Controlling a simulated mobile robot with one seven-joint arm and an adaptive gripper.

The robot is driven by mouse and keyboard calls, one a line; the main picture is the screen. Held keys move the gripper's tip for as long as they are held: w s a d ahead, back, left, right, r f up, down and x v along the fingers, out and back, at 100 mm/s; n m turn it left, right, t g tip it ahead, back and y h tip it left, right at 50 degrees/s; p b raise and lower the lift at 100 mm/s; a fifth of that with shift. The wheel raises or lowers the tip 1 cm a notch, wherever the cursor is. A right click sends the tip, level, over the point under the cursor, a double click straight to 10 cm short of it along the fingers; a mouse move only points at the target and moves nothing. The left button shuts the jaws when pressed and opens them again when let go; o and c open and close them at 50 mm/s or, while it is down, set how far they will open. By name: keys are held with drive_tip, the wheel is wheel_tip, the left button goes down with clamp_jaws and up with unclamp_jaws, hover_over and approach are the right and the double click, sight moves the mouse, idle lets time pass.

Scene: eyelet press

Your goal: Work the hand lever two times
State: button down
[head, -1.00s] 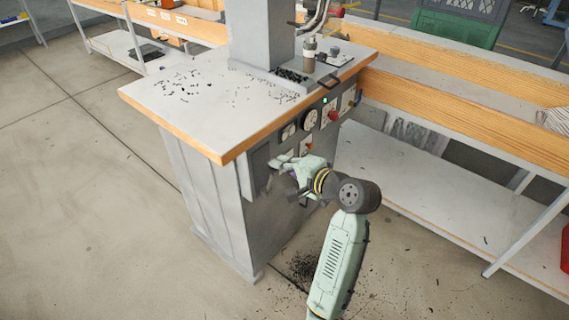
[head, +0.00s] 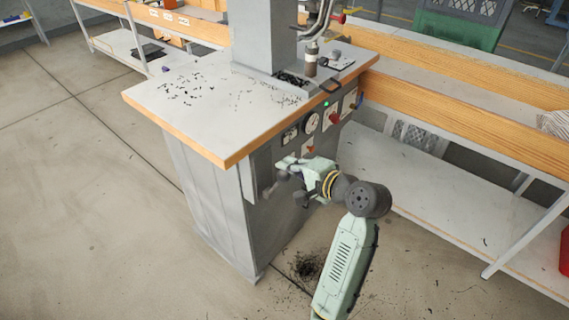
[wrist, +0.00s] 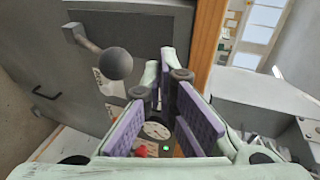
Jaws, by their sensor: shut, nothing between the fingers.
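The hand lever is a short grey arm with a dark ball knob on the front of the grey press cabinet (head: 215,200). In the wrist view the ball knob (wrist: 115,63) stands out from the cabinet, with its arm running up-left to a pivot. In the head view the knob (head: 283,176) shows small, close to my gripper (head: 287,163). My gripper is shut and empty; its purple-padded fingers (wrist: 163,68) show in the wrist view. The knob is just left of the fingertips there, outside the fingers. Whether they touch is not clear.
The wood-edged press top (head: 180,125) overhangs above my gripper. Gauges (head: 312,123) and a red knob (head: 333,118) are on the cabinet front. A black bar handle (wrist: 45,93) is beyond the lever in the wrist view. A long bench (head: 450,105) stands right; the left floor is clear.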

drive_tip(key=v, duration=1)
idle(1.2)
